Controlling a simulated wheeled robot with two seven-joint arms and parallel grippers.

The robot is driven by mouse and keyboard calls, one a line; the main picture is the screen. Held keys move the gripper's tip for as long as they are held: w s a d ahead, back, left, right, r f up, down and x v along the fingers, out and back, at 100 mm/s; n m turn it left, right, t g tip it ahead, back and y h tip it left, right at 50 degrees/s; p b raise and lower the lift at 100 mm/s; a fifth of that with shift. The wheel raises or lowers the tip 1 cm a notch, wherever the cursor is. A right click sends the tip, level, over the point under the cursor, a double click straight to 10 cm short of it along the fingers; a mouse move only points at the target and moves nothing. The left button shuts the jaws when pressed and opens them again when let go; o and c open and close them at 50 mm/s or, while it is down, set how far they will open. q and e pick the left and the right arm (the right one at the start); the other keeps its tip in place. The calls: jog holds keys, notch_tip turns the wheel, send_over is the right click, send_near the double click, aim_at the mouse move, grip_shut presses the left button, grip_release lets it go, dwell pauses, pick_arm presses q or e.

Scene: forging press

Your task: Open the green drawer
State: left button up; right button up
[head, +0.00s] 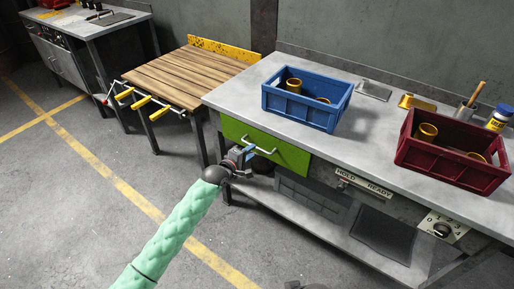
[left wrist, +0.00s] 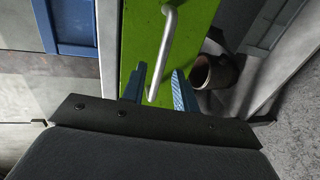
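The green drawer (head: 285,152) sits under the left end of the grey workbench, and its front looks flush with the bench. Its silver bar handle (head: 262,149) runs across the front. In the left wrist view the green front (left wrist: 143,30) fills the middle and the handle (left wrist: 167,50) comes down between my fingers. My left gripper (head: 246,153) is at the left part of the handle. Its blue fingers (left wrist: 159,88) are open, one on each side of the bar, with a gap to each.
On the workbench (head: 240,97) stand a blue crate (head: 300,110) and a dark red crate (head: 440,165), both holding brass rings. A dark round container (left wrist: 215,72) is beside the drawer front in the wrist view. A wooden-topped table (head: 180,78) stands left. The floor in front is clear.

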aim_at(257, 148)
pick_arm(q)
jog(key=shift+x, duration=2.6)
jog(key=shift+f, duration=0.1)
jog(key=shift+c, duration=0.2)
grip_shut()
